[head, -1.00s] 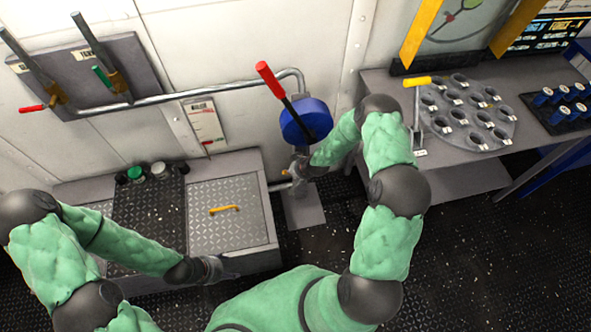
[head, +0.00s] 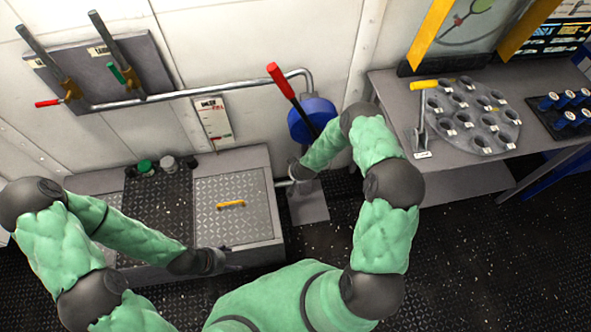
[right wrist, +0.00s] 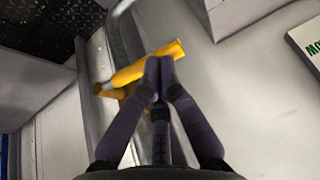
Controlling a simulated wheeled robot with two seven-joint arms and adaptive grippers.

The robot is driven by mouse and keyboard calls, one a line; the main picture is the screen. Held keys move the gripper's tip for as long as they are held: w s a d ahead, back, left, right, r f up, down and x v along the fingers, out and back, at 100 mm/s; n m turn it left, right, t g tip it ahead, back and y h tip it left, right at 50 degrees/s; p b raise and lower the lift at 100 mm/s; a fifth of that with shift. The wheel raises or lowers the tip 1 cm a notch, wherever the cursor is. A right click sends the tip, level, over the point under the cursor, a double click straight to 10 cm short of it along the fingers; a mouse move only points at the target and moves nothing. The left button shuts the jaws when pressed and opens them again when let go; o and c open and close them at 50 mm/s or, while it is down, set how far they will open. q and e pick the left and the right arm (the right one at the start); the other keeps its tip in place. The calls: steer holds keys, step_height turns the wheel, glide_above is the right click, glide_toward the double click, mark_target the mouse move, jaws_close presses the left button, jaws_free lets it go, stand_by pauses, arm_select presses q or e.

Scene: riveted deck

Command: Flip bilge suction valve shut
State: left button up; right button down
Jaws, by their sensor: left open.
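A yellow lever (right wrist: 145,65) lies beside a grey pipe in the right wrist view; no name on it is readable, so I cannot confirm which valve it is. My right gripper (right wrist: 158,62) has its fingertips together in front of this lever; whether they touch it I cannot tell. In the head view the right gripper (head: 301,172) is low beside the blue pump, partly hidden by my forearm. My left gripper (head: 221,260) is open and empty, above the front of the low box.
The blue pump (head: 312,117) has a red-gripped lever (head: 281,82) standing up. The low box (head: 232,190) has a yellow handle. A bench (head: 440,178) at the right holds a round holed plate (head: 468,113) and a yellow-topped lever (head: 424,85).

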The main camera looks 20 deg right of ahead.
steer(key=shift+a+f+h+p, duration=0.1)
steer(key=shift+f+h+p, duration=0.2)
steer(key=shift+p, duration=0.1)
steer(key=shift+r, duration=0.1)
stand_by(0.5)
steer(key=s+a+r+p, duration=0.3)
steer(key=a+r+p, duration=0.2)
steer(key=a+r, duration=0.3)
steer(key=shift+s+a+p, duration=0.2)
steer(key=shift+a+p, duration=0.1)
steer(key=shift+a, duration=0.1)
stand_by(0.5)
